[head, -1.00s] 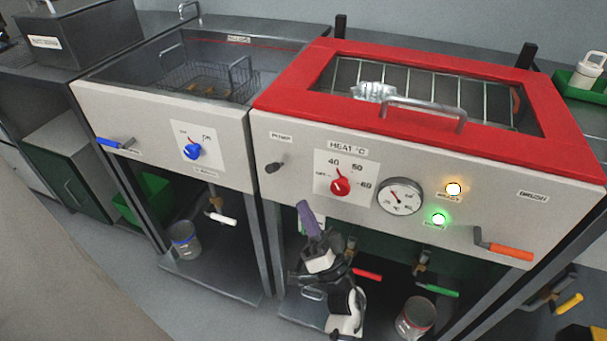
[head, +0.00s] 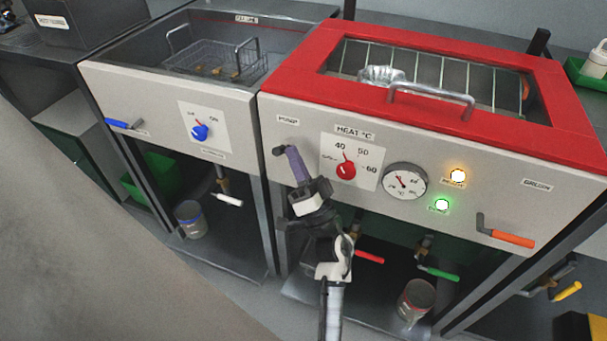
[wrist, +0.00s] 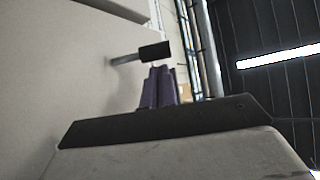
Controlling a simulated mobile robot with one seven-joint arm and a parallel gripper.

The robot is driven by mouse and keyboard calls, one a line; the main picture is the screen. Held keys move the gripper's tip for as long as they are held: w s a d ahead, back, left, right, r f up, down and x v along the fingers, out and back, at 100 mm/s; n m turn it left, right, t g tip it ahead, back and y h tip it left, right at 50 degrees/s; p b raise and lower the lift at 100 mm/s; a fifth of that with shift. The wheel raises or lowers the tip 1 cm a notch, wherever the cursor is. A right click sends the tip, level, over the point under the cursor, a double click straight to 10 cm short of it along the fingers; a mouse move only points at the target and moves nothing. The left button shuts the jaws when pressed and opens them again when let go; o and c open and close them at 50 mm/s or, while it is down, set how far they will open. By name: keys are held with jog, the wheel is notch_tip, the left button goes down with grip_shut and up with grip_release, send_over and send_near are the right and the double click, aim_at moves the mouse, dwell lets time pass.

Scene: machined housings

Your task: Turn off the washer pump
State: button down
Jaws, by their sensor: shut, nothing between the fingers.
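The washer with the red lid frame (head: 300,75) has a pale front panel (head: 520,215). My gripper (head: 291,150) has purple fingers, shut and empty, with tips right beside this knob. In the wrist view, the black knob (wrist: 155,50) on its metal stem stands just above the fingertips (wrist: 158,70); I cannot tell if they touch. A green lamp (head: 442,205) and an amber lamp (head: 458,175) are lit. Their labels are too small to read.
A red heat dial (head: 346,170) and a round gauge (head: 405,182) sit right of my gripper. An orange-handled lever (head: 512,239) is at the panel's right. Below are red (head: 369,257) and green (head: 441,273) valve handles. A basin with a blue knob (head: 200,132) adjoins on the left.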

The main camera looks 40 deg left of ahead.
jog(key=shift+w+a+r, duration=0.15)
jog(key=shift+a+r, duration=0.3)
